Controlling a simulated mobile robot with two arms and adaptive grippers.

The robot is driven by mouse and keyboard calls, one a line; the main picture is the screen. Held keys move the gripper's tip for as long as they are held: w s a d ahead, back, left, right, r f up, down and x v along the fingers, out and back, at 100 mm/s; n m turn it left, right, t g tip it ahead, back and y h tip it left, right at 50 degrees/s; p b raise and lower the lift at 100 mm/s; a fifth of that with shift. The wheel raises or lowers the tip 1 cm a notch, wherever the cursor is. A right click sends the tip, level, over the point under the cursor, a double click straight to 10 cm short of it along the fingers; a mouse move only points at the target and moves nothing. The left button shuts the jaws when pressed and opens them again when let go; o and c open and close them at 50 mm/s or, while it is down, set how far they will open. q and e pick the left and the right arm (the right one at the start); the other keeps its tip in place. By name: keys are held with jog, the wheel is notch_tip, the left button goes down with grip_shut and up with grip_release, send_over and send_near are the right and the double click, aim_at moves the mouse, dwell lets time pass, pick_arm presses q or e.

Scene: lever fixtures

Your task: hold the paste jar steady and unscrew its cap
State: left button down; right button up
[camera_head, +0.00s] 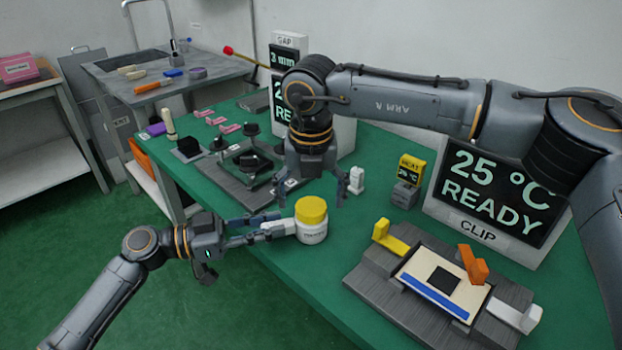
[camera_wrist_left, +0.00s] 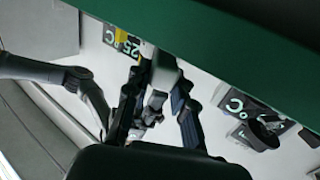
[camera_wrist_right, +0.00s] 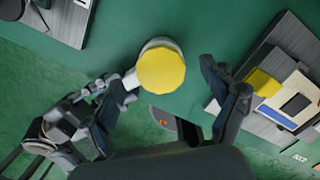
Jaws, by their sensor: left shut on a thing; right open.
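The paste jar (camera_head: 312,234) is white with a dark label and stands upright at the front edge of the green table. Its yellow cap (camera_head: 311,208) sits on top; the cap also shows from above in the right wrist view (camera_wrist_right: 161,70). My left gripper (camera_head: 292,228) is shut on the jar body from the left. My right gripper (camera_head: 312,194) is open and points down just behind and above the cap. In the right wrist view, the cap lies between its spread fingers, without visible contact. The left wrist view shows the jar only unclearly.
A grey fixture with yellow, orange and white levers (camera_head: 440,285) stands at the front right. A large display (camera_head: 490,195) stands behind it. A small white piece (camera_head: 356,181) and a yellow HEAT box (camera_head: 411,168) are near the right gripper. A dark fixture (camera_head: 240,170) lies to the left.

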jog(key=shift+f, duration=0.5)
jog(key=c, duration=1.2)
jog(key=shift+o, duration=0.2)
jog(key=n, duration=0.6)
jog(key=shift+y, duration=0.4)
jog(key=n, duration=0.5)
jog(key=shift+g, duration=0.3)
jog(key=n, duration=0.5)
jog(key=shift+d+n+g+y, duration=0.1)
jog(key=shift+n+g+y, duration=0.2)
jog(key=shift+n+g, duration=0.1)
jog(key=n, duration=0.6)
jog(key=shift+w+g, duration=0.1)
jog(key=shift+g, duration=0.2)
